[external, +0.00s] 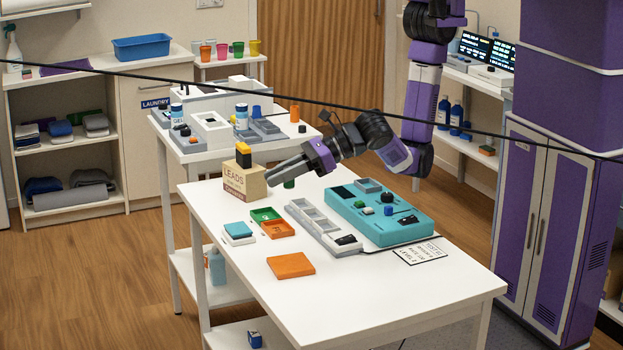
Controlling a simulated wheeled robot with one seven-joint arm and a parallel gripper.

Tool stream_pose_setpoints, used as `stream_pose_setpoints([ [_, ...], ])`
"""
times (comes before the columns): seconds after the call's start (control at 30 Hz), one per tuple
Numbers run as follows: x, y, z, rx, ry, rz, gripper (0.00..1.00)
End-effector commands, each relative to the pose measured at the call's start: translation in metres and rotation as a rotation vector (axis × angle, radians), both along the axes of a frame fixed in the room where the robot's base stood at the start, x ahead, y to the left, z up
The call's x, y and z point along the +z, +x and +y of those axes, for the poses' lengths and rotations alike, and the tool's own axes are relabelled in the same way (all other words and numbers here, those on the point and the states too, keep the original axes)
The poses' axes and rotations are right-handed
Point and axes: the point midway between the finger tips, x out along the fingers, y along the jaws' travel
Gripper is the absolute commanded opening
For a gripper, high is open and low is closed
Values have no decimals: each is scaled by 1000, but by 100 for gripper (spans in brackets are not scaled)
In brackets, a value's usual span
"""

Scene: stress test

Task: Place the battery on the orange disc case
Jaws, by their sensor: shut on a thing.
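The orange disc case (291,265) is a flat orange square lying on the white table's front left part, with nothing on it. A yellow-topped black block (243,156), which looks like a battery, stands upright at the top of the tan LEADS box (252,184). My gripper (270,179) points left and down, its fingertips beside the right side of that box; whether they touch it, I cannot tell. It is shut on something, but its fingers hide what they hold. The gripper is apart from the orange case, behind it and to the left.
Green (265,214) and orange (277,230) trays, a teal-topped block (238,231) and a grey compartment strip (322,228) lie between. A teal device (380,212) stands on the right. A dark green object (289,183) shows below my gripper. The table's front is clear.

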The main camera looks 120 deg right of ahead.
Motion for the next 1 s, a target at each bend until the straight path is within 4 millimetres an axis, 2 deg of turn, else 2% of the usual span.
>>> stream_pose_setpoints([
  [0.03, -12, -1, -1, 2, -4, 8, 0],
  [0.5, -124, -1, 0, 4, -5, 7, 0],
  [0.6, -140, -1, 0, 3, -4, 6, 0],
  [0.83, -157, 0, 0, 2, -2, 4, 0],
  [1.0, -183, 0, 0, 2, -2, 6, 0],
])
